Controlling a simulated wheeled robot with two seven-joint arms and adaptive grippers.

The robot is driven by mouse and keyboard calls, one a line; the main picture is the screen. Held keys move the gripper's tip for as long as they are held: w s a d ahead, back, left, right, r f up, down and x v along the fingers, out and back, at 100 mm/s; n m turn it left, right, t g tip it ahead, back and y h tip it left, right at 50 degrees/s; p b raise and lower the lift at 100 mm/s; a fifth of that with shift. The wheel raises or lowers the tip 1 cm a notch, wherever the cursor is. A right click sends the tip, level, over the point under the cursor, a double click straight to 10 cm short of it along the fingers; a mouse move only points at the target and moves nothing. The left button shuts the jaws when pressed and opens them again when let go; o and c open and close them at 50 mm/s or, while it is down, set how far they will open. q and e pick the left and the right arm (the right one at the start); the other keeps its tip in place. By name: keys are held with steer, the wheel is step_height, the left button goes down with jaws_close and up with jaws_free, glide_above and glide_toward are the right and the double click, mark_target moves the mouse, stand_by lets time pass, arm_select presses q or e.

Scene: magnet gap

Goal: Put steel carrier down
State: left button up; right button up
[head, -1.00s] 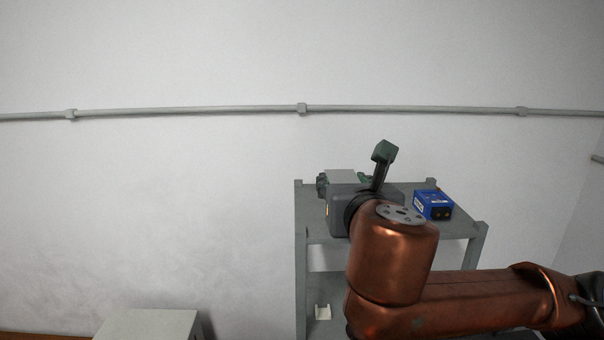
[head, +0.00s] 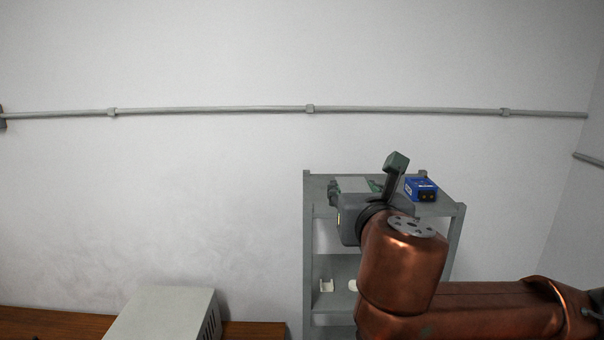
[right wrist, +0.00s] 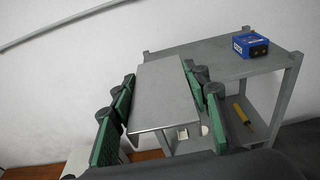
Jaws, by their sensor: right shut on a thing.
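The steel carrier is a flat grey plate (right wrist: 163,92), seen in the right wrist view between green-padded fingers. My right gripper (right wrist: 159,80) is shut on it. In the head view the carrier (head: 352,184) shows as a pale strip in front of the top of a grey shelf unit (head: 440,209). My wrist and arm hide part of the shelf and the gripper there. I cannot tell from these views whether the plate touches the shelf top. My left gripper is not in view.
A blue box (head: 421,189) stands on the right of the top shelf. A small white bracket (head: 326,286) and a yellow-handled tool (right wrist: 243,112) lie lower down. A pale box (head: 165,313) stands on a brown table (head: 38,322) at lower left.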

steer(key=w+a+f+n+y+b, duration=0.1)
steer(key=w+f, duration=0.3)
steer(key=f, duration=0.4)
steer(key=w+f+y+b, duration=0.1)
steer(key=w+f, duration=0.4)
steer(key=f, duration=0.3)
step_height(320, 180, down, 20)
steer(key=w+d+n+b, duration=0.1)
steer(key=d, duration=0.1)
steer(key=s+d+f+b, duration=0.1)
steer(key=s+d+f, duration=0.15)
steer(key=f, duration=0.55)
steer(key=s+d+f+b, duration=0.15)
steer(key=s+f, duration=0.25)
steer(key=f, duration=0.4)
arm_select(q)
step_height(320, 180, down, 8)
steer(key=b, duration=0.2)
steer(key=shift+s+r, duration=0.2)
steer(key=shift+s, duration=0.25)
arm_select(e)
steer(key=s+d+f+m+h, duration=0.1)
steer(key=s+d+f, duration=0.2)
steer(key=s+f, duration=0.4)
steer(key=s+d+f+m+h, duration=0.1)
steer(key=s+d+f, duration=0.2)
steer(key=s+f, duration=0.4)
steer(key=shift+s, duration=1.05)
steer(key=shift+r, duration=0.1)
